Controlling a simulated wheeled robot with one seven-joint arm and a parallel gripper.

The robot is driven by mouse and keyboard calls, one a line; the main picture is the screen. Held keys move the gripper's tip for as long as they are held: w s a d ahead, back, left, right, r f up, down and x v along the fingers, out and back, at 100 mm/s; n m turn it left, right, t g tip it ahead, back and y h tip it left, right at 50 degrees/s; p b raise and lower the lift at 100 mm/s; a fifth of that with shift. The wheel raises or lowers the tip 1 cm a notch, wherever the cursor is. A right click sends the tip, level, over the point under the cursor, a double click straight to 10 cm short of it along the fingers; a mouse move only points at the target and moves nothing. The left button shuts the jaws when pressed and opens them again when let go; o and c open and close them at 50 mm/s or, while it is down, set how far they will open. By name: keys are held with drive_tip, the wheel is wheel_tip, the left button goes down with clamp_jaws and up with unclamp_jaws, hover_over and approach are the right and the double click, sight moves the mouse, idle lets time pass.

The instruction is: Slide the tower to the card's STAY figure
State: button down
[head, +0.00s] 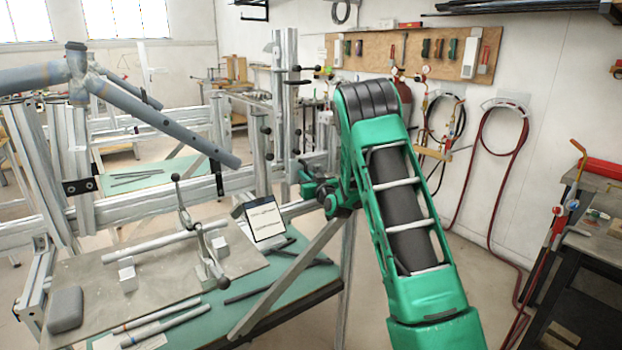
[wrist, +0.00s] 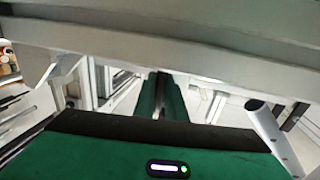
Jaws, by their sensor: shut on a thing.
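The tower (head: 286,95) is an upright silvery post with black clamp levers, standing on the long aluminium rail (head: 150,203). The card (head: 264,218) is a white sheet in a dark frame below the rail; its print is too small to read. My green gripper (head: 318,190) is at the tower's lower right side, at rail height, shut on a part of the tower there. The exact grip is hard to make out in the head view. In the wrist view the green fingers (wrist: 160,97) point away beneath a broad pale beam, and what they hold is hidden.
A grey tube frame (head: 150,115) is clamped at the left, over the rail. A plate with a rod on blocks (head: 125,270) and loose tubes (head: 160,325) lie on the green-topped bench in front. A dark cart (head: 585,250) stands at the right; the floor before it is clear.

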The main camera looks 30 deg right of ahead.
drive_tip(key=shift+d, duration=0.25)
drive_tip(key=c, duration=2.1)
unclamp_jaws()
drive_tip(key=shift+a, duration=0.1)
drive_tip(key=s, duration=1)
drive_tip(key=shift+s+a, duration=0.25)
drive_tip(key=shift+a, duration=0.2)
